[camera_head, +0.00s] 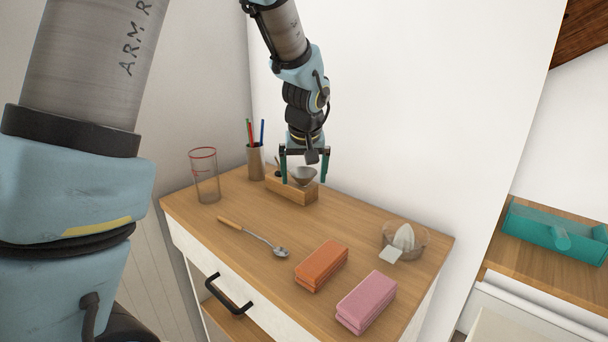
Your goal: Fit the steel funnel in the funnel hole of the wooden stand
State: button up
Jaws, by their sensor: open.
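The steel funnel (304,175) is at the wooden stand (291,192), near the back of the dresser top. Its grey bowl shows above the stand's right part, wide side up. I cannot see its spout or the funnel hole, so I cannot tell how deep it sits. My gripper (305,181) points down over the stand. Its fingers are open, one on each side of the funnel, with a gap to the bowl. A small dark item shows at the stand's left end, partly behind my left finger.
A pen cup (256,162) and a red-rimmed glass (205,178) stand left of the stand. A spoon (254,238), orange cloth (321,265), pink cloth (366,301) and glass juicer (404,240) lie in front and right. The wall is close behind. A teal box (556,231) is far right.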

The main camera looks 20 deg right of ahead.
jog(key=b+v, duration=0.1)
jog(key=v, duration=1)
jog(key=shift+b, duration=0.35)
